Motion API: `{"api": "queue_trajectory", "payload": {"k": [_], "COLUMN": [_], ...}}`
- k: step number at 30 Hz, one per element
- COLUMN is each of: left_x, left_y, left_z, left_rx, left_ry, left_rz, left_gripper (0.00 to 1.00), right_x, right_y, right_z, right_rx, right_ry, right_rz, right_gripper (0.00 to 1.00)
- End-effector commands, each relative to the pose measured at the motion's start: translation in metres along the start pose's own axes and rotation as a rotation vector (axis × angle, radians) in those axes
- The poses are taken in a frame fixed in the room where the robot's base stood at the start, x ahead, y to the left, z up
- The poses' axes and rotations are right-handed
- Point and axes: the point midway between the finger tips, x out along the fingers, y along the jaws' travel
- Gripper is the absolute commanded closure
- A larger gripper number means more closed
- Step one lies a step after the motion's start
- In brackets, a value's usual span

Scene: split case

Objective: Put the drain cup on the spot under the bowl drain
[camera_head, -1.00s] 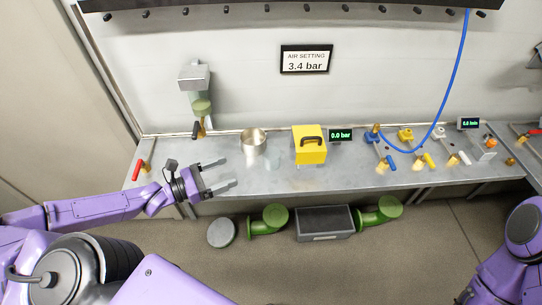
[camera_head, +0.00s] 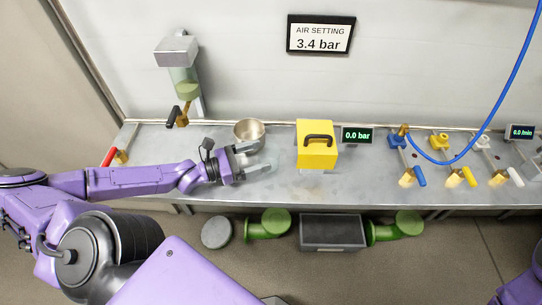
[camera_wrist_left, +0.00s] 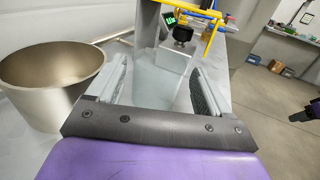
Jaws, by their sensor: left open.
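A clear, see-through cup (camera_wrist_left: 160,80) stands on the bench between the spread fingers of my left gripper (camera_wrist_left: 153,88) in the left wrist view; whether the fingers touch it I cannot tell. It looks like the drain cup. In the head view my left gripper (camera_head: 262,158) is low over the bench, open, fingers pointing right, and the cup there is faint. The bowl (camera_head: 187,90), greenish, hangs on the wall at the left, with a brass drain and black lever (camera_head: 172,117) below it. The spot under the drain cannot be made out. My right gripper is out of view.
A metal pot (camera_head: 249,131) stands close behind my left gripper; it also shows in the left wrist view (camera_wrist_left: 45,85). A yellow box (camera_head: 316,155) is to the right. A red-handled valve (camera_head: 112,156) sits at the left bench end. Bench (camera_head: 150,145) under the bowl looks clear.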

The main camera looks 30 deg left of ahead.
Motion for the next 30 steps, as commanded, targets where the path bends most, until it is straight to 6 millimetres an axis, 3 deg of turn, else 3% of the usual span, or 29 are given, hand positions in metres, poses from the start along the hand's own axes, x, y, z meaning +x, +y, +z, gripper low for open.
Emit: {"api": "queue_trajectory", "payload": {"k": [13,23,27,29,30], "left_x": [0.055,0.063,0.063,0.063,0.063], "left_y": [0.000,-0.001,-0.001,-0.001,-0.001], "left_z": [-0.006,-0.002,-0.002,-0.002,-0.002], "left_rx": [0.005,0.001,0.001,0.001,0.001], "left_ry": [-0.003,0.003,0.003,0.003,0.003], "left_rz": [-0.005,-0.005,-0.005,-0.005,-0.005], "left_gripper": [0.20,0.20,0.59,0.59,0.64], "right_x": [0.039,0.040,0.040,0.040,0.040], "right_y": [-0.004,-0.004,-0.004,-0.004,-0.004], "right_z": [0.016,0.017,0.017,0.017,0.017], "right_rx": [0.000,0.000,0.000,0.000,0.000], "right_ry": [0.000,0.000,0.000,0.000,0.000], "right_rz": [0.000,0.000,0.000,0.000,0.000], "right_gripper": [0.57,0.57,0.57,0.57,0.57]}}
